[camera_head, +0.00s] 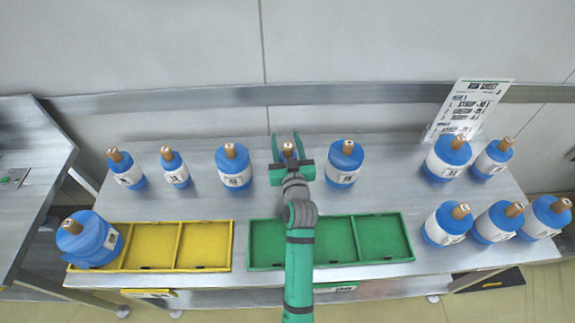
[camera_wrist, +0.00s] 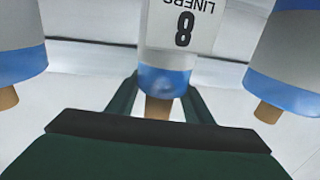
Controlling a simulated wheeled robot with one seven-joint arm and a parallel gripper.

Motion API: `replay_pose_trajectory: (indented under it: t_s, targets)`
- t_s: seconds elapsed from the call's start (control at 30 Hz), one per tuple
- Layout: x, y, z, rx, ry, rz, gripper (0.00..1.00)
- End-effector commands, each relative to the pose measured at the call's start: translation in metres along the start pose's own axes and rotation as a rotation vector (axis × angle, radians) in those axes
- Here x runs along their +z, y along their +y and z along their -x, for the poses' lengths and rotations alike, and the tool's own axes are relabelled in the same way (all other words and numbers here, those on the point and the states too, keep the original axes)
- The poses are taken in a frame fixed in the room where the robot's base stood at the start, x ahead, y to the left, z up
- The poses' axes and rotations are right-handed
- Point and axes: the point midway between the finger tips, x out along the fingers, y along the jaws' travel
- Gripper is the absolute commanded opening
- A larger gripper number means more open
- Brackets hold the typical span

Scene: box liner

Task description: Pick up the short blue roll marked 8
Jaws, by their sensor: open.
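The short blue roll marked 8 (camera_wrist: 166,72) shows in the wrist view with its white label reading "8 LINERS" and a brown core at its end. In the head view my gripper hides most of it; only its brown core (camera_head: 288,150) shows clearly between the fingers. My gripper (camera_head: 286,143) is open, with one finger on each side of the roll. In the wrist view my gripper (camera_wrist: 158,92) also has its fingers apart, either side of the roll's core end. I cannot tell whether either finger touches it.
A blue roll (camera_head: 233,165) stands to the left and another (camera_head: 343,162) to the right, both close to my gripper. A yellow tray (camera_head: 178,222) holds one roll at its left end. A green tray (camera_head: 385,215) is empty where visible. Several rolls and a sheet (camera_head: 468,105) are at right.

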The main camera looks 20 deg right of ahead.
Motion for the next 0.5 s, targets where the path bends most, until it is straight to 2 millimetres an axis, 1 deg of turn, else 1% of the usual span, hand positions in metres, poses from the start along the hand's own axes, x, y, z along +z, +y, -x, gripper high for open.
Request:
replay_pose_trajectory:
  t_s: [0.07, 0.1, 0.17, 0.2, 0.27, 0.3, 0.5]
  targets:
    - [0.0001, 0.0009, 0.0003, 0.001, 0.0, 0.0, 0.46]
    - [0.0001, 0.001, 0.0003, 0.002, 0.0, 0.0, 0.42]
    - [0.0001, 0.0011, 0.0004, 0.002, 0.0, 0.0, 0.27]
    - [0.0001, 0.0012, 0.0004, 0.002, 0.0, 0.0, 0.18]
    - [0.0, 0.0016, 0.0005, 0.002, 0.0, 0.0, 0.03]
    - [0.0, 0.0017, 0.0005, 0.002, 0.0, 0.0, 0.0]
    - [-0.0007, -0.001, 0.0002, -0.002, 0.001, 0.001, 0.0]
